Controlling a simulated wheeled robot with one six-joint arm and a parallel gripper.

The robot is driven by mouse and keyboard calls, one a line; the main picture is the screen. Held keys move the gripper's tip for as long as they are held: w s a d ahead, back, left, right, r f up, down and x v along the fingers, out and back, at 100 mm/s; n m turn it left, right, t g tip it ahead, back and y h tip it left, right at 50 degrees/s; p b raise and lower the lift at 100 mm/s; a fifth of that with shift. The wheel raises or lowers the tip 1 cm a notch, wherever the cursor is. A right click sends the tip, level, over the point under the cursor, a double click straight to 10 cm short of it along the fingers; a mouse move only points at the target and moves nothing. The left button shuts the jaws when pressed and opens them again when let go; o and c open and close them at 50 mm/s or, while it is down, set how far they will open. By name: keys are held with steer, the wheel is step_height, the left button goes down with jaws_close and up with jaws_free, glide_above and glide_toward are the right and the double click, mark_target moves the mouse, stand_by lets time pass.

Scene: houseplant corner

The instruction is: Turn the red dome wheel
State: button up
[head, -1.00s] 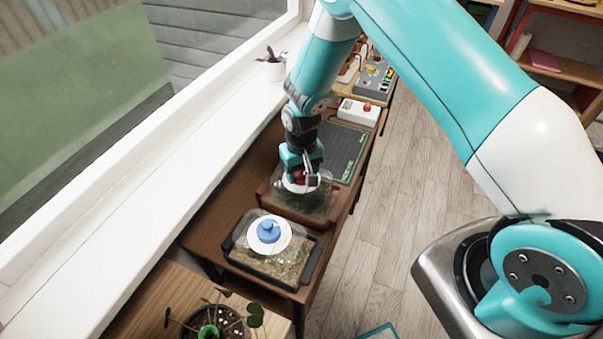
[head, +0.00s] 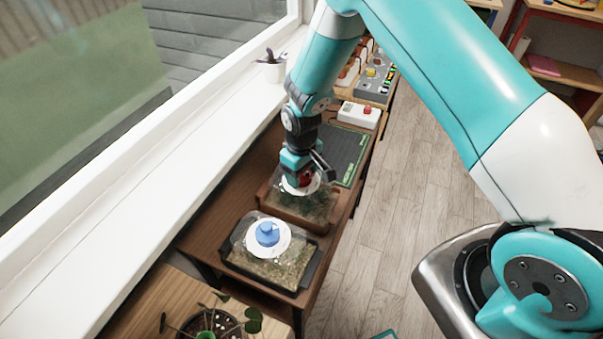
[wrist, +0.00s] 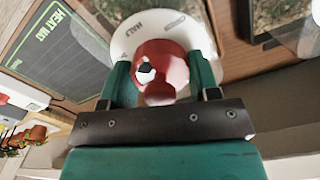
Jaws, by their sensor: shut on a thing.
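The red dome wheel (wrist: 163,68) sits at the centre of a white disc (wrist: 123,45) with printed lettering, on top of a clear-domed planter. In the head view the red wheel (head: 306,177) is partly hidden by my gripper. My gripper (wrist: 162,85) is shut on the red wheel, with one green finger on each side of it. In the head view my gripper (head: 304,172) reaches down onto the far planter (head: 288,209) from above. A white marker with a dark patch shows on the wheel's top in the wrist view.
A nearer planter (head: 246,262) with a blue knob (head: 267,234) on a white disc stands close by. A potted plant (head: 210,325) stands in front; the window sill runs along the left.

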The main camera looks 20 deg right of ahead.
steer(key=shift+n, duration=0.3)
stand_by(0.5)
steer(key=o, duration=0.9)
steer(key=shift+o, duration=0.2)
steer(key=shift+r, duration=0.15)
step_height(320, 180, up, 17)
steer(key=b, duration=0.2)
steer(key=shift+b, duration=0.3)
